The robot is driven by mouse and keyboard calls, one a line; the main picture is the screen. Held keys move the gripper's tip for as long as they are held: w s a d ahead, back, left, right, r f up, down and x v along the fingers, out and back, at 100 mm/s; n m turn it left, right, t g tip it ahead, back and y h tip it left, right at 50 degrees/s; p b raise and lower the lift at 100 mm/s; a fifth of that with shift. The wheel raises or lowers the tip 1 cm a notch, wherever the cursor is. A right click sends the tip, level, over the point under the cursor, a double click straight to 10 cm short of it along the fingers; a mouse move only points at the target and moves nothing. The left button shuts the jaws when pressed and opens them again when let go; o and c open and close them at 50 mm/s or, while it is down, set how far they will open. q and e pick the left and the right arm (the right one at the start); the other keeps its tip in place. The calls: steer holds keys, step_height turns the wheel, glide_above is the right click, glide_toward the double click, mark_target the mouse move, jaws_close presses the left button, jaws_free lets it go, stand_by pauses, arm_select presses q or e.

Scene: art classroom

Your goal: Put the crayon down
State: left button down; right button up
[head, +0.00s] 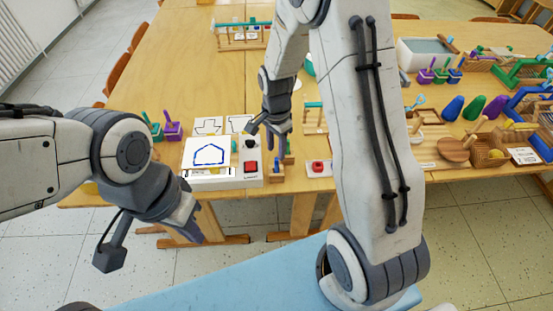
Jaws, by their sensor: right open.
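My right gripper (279,150) is open, pointing down just right of the white box at the table's front edge. A small wooden block (277,177) stands directly below its fingers. I cannot make out the crayon for certain; the fingers hide what is between them and the block. My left gripper (190,228) hangs in front of the table edge, below the box. Whether its jaws are open or shut is unclear, and no object shows in it.
The white box (222,182) has a red button (251,167) and a black knob. A second red button on a white base (319,168) stands to the right. Purple and green pots (172,131) are at the left. The right table (450,174) is crowded with toys.

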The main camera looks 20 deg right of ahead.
steer(key=r, duration=0.4)
steer(key=shift+s+a+r, duration=0.1)
steer(key=shift+a+r, duration=0.1)
steer(key=shift+r, duration=0.15)
steer(key=s+a+r+n, duration=0.6)
steer(key=s+a+n, duration=0.1)
steer(key=a+n, duration=0.15)
steer(key=s+a+r+n, duration=0.2)
steer(key=s+n, duration=0.4)
steer(key=s, duration=0.2)
steer(key=s+a+r+n+y, duration=0.1)
steer(key=s+a+r+n, duration=0.1)
steer(key=s+n, duration=0.5)
steer(key=shift+s+a, duration=0.55)
steer(key=shift+s, duration=0.25)
